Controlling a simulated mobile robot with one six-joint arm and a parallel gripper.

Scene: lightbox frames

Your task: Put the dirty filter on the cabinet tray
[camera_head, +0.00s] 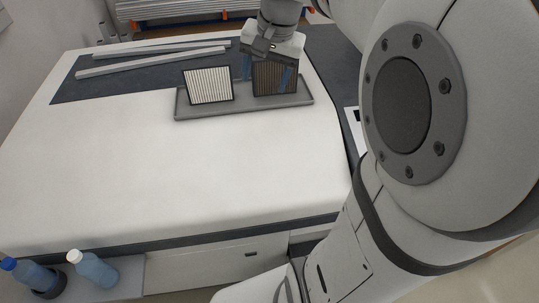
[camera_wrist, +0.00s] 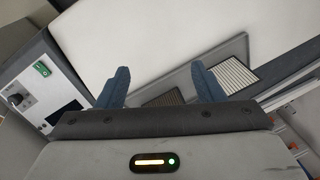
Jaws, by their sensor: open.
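The dirty filter (camera_head: 268,79), dark brown and pleated, stands on the right part of the grey cabinet tray (camera_head: 215,114). In the wrist view the dirty filter (camera_wrist: 166,98) shows as a dark strip between the fingers. My gripper (camera_wrist: 160,67) is open, with one blue finger on each side of the filter. In the head view my gripper (camera_head: 266,70) is at the filter and covers its upper part. I cannot tell whether the fingers touch it. A white pleated filter (camera_head: 208,86) stands at the tray's left end, and it also shows in the wrist view (camera_wrist: 235,74).
The tray is on a white cabinet (camera_head: 150,160) with a broad clear top. Two pale bars (camera_head: 150,62) lie on a dark mat (camera_head: 120,85) at the back left. Two bottles (camera_head: 92,268) are on a low shelf at the front left. A control panel (camera_wrist: 40,95) is left in the wrist view.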

